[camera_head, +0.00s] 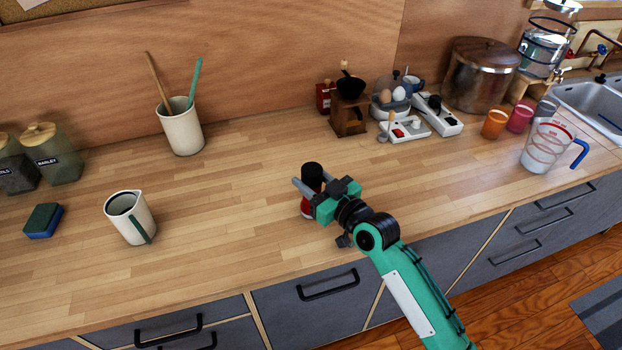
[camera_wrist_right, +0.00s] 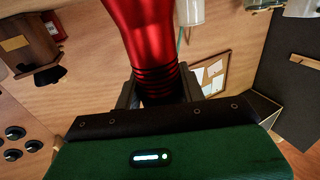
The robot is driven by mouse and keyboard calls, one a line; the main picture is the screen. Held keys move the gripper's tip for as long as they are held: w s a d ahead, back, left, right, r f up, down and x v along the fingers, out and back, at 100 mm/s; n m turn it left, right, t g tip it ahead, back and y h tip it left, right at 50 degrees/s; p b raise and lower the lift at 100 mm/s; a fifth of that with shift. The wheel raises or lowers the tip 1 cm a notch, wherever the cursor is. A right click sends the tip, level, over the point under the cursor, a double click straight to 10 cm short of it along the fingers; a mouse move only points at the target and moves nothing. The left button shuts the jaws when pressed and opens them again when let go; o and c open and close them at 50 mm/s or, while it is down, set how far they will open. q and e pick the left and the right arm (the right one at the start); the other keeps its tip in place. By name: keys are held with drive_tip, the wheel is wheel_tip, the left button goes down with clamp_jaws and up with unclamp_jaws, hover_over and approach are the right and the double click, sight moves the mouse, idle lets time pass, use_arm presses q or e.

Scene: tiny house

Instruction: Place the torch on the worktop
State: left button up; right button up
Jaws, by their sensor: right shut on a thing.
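The torch (camera_head: 306,207), red with a black end, stands roughly upright at the middle of the wooden worktop (camera_head: 250,220). My right gripper (camera_head: 310,187) is shut around it from the front right. The gripper hides part of its body. I cannot tell whether its lower end touches the worktop. The right wrist view shows the red torch (camera_wrist_right: 147,38) large, with its ribbed dark part between the fingers. My left gripper is not in view.
A white jug (camera_head: 131,218) and a sponge (camera_head: 43,221) stand to the left, with a utensil crock (camera_head: 180,128) behind. A coffee grinder (camera_head: 347,116) and a power strip (camera_head: 404,130) are at the back. A measuring jug (camera_head: 546,148) is at the right. Worktop around the torch is clear.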

drive_tip(key=shift+f, duration=0.15)
drive_tip(key=o, duration=1.1)
drive_tip(key=shift+c, duration=0.2)
drive_tip(key=shift+s+r, duration=0.1)
drive_tip(key=shift+r, duration=0.1)
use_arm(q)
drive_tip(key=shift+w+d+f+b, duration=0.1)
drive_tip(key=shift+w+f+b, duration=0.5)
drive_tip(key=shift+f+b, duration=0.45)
use_arm(e)
drive_tip(key=v, duration=1.2)
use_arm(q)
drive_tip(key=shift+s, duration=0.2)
